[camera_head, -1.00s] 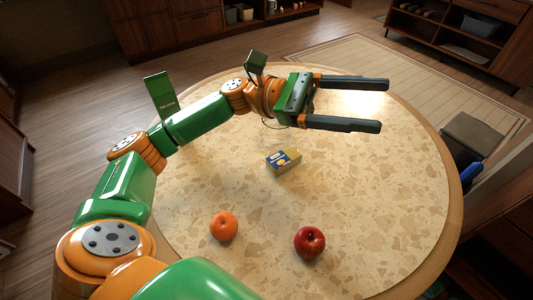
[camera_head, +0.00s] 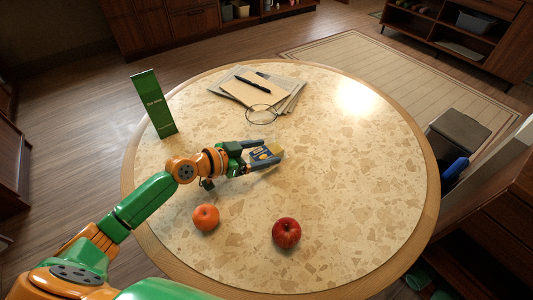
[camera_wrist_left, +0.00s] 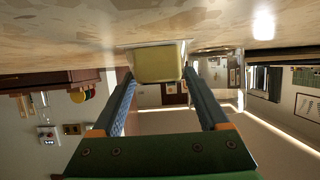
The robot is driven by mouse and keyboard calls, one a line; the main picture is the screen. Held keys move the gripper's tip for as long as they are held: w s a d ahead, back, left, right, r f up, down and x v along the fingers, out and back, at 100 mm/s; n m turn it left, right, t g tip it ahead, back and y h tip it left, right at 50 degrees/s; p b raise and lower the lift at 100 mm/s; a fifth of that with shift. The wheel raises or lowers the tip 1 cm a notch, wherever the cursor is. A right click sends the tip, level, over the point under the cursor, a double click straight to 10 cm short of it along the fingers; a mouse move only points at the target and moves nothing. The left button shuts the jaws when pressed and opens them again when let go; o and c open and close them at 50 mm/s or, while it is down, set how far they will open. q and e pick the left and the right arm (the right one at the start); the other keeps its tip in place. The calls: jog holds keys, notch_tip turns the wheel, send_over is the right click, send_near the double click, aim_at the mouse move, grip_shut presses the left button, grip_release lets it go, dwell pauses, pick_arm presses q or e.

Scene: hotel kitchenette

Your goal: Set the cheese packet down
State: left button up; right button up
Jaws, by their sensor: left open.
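In the left wrist view the packet (camera_wrist_left: 160,62) sits between the fingertips, against the tabletop at the top of the picture. I cannot tell whether a finger touches it. My right gripper is not in view.
An orange (camera_head: 206,217) and a red apple (camera_head: 286,233) lie in front of the packet. A green standing card (camera_head: 154,105) is at the left. The table's right side is clear.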

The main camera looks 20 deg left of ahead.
pick_arm(q)
grip_shut()
dwell(0.3)
